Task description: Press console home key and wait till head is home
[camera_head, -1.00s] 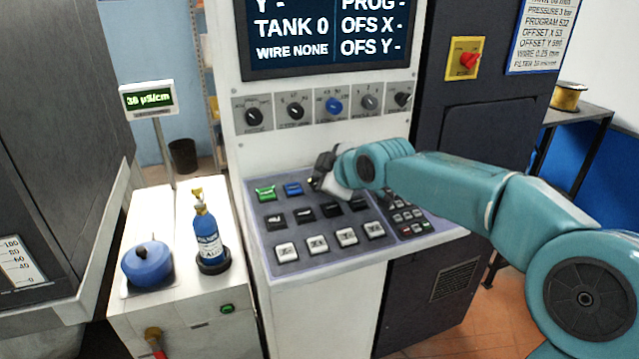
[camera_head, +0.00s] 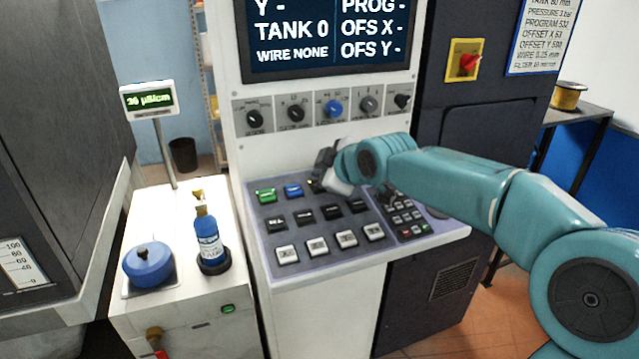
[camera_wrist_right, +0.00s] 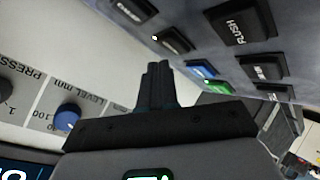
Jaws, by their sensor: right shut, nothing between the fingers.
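The console (camera_head: 262,239) has a sloped key panel with a green key (camera_head: 266,195), a blue key (camera_head: 293,190), a row of black keys (camera_head: 304,215) and a row of white keys (camera_head: 317,246). My right gripper (camera_head: 317,184) is shut and empty, over the back row just right of the blue key. It hides the keys there, and I cannot tell whether it touches one. In the right wrist view the shut fingers (camera_wrist_right: 158,85) show near the panel, beside the blue key (camera_wrist_right: 200,72). The screen (camera_head: 325,35) reads TANK 0 and WIRE NONE. My left gripper is not in view.
A row of knobs (camera_head: 333,109) sits on the upright face above the keys. A blue bottle (camera_head: 207,236) and a blue lidded pot (camera_head: 148,265) stand on the white cabinet at left. A red switch (camera_head: 467,62) is on the dark cabinet at right.

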